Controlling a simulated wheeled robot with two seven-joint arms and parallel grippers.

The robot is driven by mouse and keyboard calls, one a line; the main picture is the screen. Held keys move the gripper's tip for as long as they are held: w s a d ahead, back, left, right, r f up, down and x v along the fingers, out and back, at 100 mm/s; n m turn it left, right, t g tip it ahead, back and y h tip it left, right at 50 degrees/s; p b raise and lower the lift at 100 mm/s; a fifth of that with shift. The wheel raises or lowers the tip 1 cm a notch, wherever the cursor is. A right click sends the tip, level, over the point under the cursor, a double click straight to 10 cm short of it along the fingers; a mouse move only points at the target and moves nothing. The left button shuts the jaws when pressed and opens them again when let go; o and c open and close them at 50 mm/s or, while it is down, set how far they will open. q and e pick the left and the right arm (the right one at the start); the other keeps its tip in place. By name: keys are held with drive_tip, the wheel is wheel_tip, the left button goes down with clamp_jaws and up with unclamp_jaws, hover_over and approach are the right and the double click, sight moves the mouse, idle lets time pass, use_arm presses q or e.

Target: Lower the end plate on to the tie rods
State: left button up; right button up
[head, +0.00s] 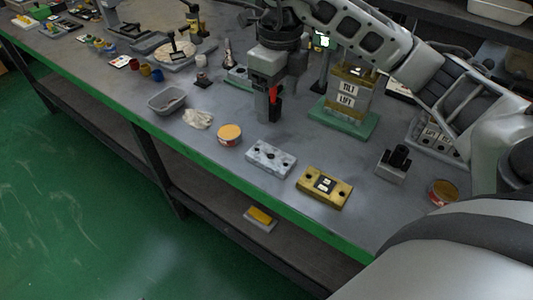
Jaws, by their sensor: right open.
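A stack of valve blocks (347,101) with labels reading TILT and LIFT stands upright on a green base (343,121). The tie rods cannot be made out; my right arm covers the top of the stack. I cannot tell for certain which is the end plate. My right gripper (271,118) points down, open, left of the stack and behind the grey plate. My left gripper is out of view.
An open tin (229,135), a crumpled cloth (198,119) and a grey tray (167,102) lie left of the plates. A black fitting on a grey block (393,164) and a red tin (442,192) stand right. Bare bench (300,140) lies between the plates and the stack.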

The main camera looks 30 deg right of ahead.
hover_over(271, 156)
drive_tip(key=f, duration=0.6)
drive_tip(key=d+f, duration=0.1)
drive_tip(key=f, duration=0.3)
drive_tip(key=shift+s, duration=0.15)
drive_tip(key=shift+a+f, duration=0.2)
drive_tip(key=shift+f, duration=0.7)
drive_tip(key=shift+a+f, duration=0.15)
drive_tip(key=shift+f, duration=0.7)
drive_tip(key=shift+a+f, duration=0.2)
drive_tip(key=shift+f, duration=0.7)
drive_tip(key=shift+w, duration=0.2)
drive_tip(key=c, duration=1.3)
